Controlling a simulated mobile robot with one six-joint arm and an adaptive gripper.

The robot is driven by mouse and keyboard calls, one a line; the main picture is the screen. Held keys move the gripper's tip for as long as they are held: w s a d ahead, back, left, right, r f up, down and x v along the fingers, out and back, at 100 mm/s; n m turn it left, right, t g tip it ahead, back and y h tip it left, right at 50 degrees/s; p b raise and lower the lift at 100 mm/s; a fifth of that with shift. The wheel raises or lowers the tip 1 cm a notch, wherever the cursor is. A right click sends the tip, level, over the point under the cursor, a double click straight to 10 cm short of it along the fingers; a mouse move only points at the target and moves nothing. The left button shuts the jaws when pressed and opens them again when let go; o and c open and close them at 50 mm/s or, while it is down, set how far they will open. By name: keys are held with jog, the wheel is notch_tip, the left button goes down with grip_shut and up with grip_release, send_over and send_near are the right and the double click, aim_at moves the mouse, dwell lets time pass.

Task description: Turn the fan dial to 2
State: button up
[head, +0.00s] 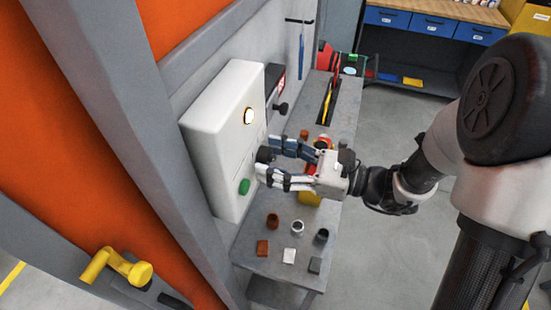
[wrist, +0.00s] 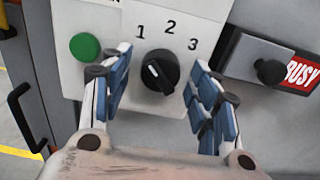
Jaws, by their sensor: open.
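The fan dial (wrist: 160,72) is a round black knob on a white panel (wrist: 185,12), with the numbers 1, 2 and 3 printed in an arc above it. Its white pointer mark slants up and left, roughly toward the 1. My gripper (wrist: 159,64) is open, with one finger on each side of the dial. Gaps show between the fingers and the knob in the wrist view. In the head view my gripper (head: 267,159) reaches to the front of the white control box (head: 222,115), and the dial is partly hidden by the fingers.
A green button (wrist: 85,47) is just left of the left finger. A grey slider box with a black knob (wrist: 270,71) and a red BUSY sign (wrist: 303,75) are to the right. Below, a grey bench (head: 262,262) carries small cups and blocks.

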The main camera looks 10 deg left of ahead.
jog(key=shift+c, duration=0.4)
jog(key=c, duration=1)
jog(key=shift+m+p, duration=0.3)
jog(key=shift+p, duration=0.1)
jog(key=m+p, duration=0.1)
jog(key=p, duration=0.1)
jog(key=shift+r+m+p, duration=0.2)
jog(key=shift+m+p, duration=0.1)
jog(key=shift+p, duration=0.05)
jog(key=m+p, duration=0.2)
jog(key=p, duration=0.1)
jog(key=m+p, duration=0.4)
jog(key=shift+f+p, duration=0.15)
jog(key=shift+p, duration=0.25)
jog(key=shift+m, duration=0.5)
jog(key=shift+s, duration=0.1)
